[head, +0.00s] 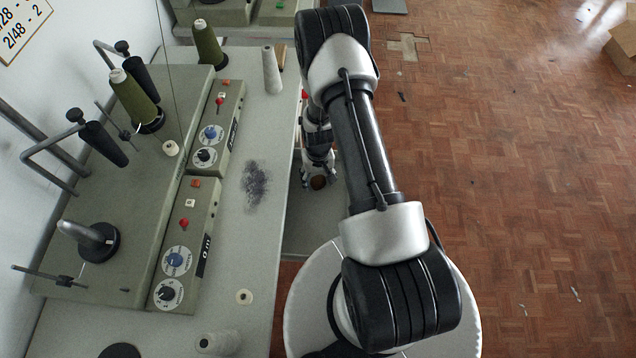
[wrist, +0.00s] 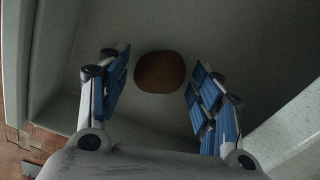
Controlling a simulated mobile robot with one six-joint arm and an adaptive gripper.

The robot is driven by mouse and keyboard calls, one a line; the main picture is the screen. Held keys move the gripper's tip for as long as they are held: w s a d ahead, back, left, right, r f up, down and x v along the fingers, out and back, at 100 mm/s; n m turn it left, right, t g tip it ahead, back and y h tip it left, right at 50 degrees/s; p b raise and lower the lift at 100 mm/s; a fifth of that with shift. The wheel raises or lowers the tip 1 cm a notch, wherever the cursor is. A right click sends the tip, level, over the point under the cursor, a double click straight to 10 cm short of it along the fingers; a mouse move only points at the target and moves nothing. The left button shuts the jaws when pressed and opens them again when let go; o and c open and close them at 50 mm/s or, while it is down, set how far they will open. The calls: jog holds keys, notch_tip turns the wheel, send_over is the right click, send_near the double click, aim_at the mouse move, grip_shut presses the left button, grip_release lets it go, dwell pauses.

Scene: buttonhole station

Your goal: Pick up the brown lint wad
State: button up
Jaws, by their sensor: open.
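The brown lint wad (wrist: 160,72) is a small rounded brown lump on a grey surface. In the wrist view it lies just beyond and between the blue-padded fingers of my gripper (wrist: 153,97), which are open and empty. A gap shows on both sides of the wad. In the head view the wad (head: 319,182) shows as a small brown spot at the tips of my gripper (head: 318,172), low beside the table's right edge. My arm hides part of the area around it.
The wad lies in a grey recess or tray (wrist: 60,75) with raised sides, below the grey table (head: 255,290). The table holds control panels (head: 188,235), thread cones (head: 271,70) and a dark lint patch (head: 255,185). The parquet floor (head: 530,170) at right is mostly clear.

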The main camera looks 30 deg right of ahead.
jog(key=shift+f, duration=0.3)
jog(key=shift+r, duration=0.1)
jog(key=c, duration=0.7)
jog(key=shift+c, duration=0.2)
